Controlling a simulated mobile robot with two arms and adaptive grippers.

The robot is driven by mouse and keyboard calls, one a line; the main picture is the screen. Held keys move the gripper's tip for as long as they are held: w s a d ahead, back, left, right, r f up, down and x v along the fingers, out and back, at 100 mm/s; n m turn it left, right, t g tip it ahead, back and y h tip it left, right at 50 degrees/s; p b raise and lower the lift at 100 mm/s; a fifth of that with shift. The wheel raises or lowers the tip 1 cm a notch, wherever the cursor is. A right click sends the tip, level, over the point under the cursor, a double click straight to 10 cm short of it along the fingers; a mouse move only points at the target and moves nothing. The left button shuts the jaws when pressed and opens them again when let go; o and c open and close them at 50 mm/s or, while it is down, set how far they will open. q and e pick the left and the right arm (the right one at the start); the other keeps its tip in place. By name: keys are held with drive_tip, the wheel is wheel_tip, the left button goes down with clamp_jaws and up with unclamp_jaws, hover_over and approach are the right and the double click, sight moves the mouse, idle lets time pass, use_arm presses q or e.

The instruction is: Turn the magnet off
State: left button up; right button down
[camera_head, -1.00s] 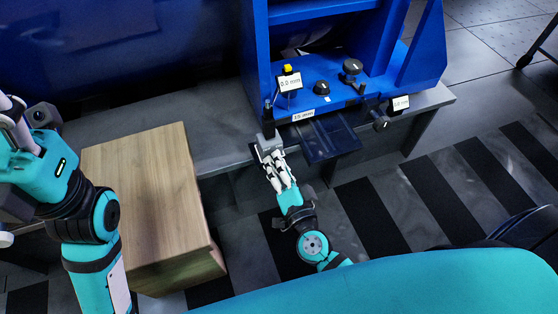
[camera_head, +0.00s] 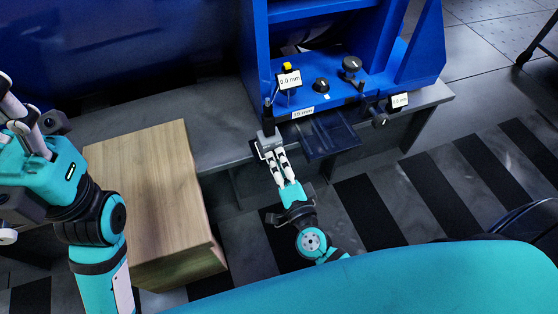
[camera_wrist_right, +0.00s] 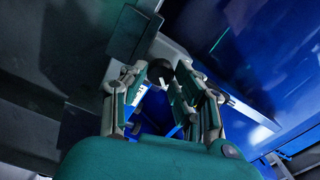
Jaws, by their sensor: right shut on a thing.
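A small grey block with a black upright stem, which looks like the magnet base (camera_head: 268,138), stands at the front left corner of the blue machine. My right gripper (camera_head: 270,153) reaches it from the front, with its white fingers at the block's front face. In the right wrist view, the fingers (camera_wrist_right: 157,88) lie on both sides of a dark round knob with a white mark (camera_wrist_right: 159,70). The exact contact is too small and dark to see. My left gripper (camera_head: 22,125) is at the far left, away from the block, and partly cut off.
The blue machine (camera_head: 422,65) carries a 0.0 mm display (camera_head: 289,79), a yellow button (camera_head: 287,66) and black knobs (camera_head: 321,84). A dark transparent tray (camera_head: 330,140) sits just right of my right gripper. A wooden box (camera_head: 145,190) stands to the left.

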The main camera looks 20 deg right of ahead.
drive_tip(key=c, duration=1.1)
unclamp_jaws()
drive_tip(key=shift+o, duration=0.4)
drive_tip(key=shift+s, duration=0.1)
drive_tip(key=s, duration=1.1)
drive_tip(key=shift+s+d, duration=0.2)
drive_tip(key=shift+s, duration=0.2)
